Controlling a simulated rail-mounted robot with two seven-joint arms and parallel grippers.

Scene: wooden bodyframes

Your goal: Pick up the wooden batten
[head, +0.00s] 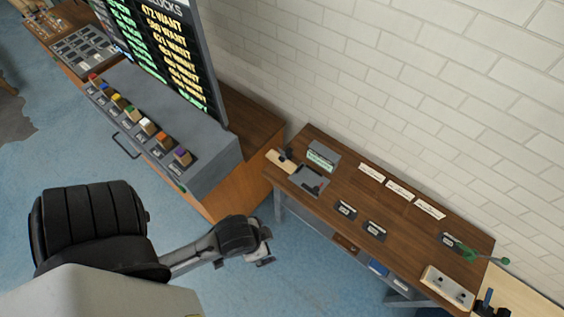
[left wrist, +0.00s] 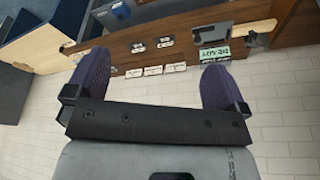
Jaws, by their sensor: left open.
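A short pale wooden piece, which looks like the batten (head: 279,160), lies at the left end of the brown workbench (head: 345,188) and reaches past its edge. In the left wrist view a pale wooden piece (left wrist: 256,27) shows at the bench's right end. My left gripper (head: 266,255) is in front of and below the bench's left end, apart from the batten. In the left wrist view its two purple fingers (left wrist: 155,75) are spread wide with nothing between them. My right gripper is in neither view.
A grey console (head: 165,130) with coloured blocks stands left. Blue floor (head: 200,295) is open below.

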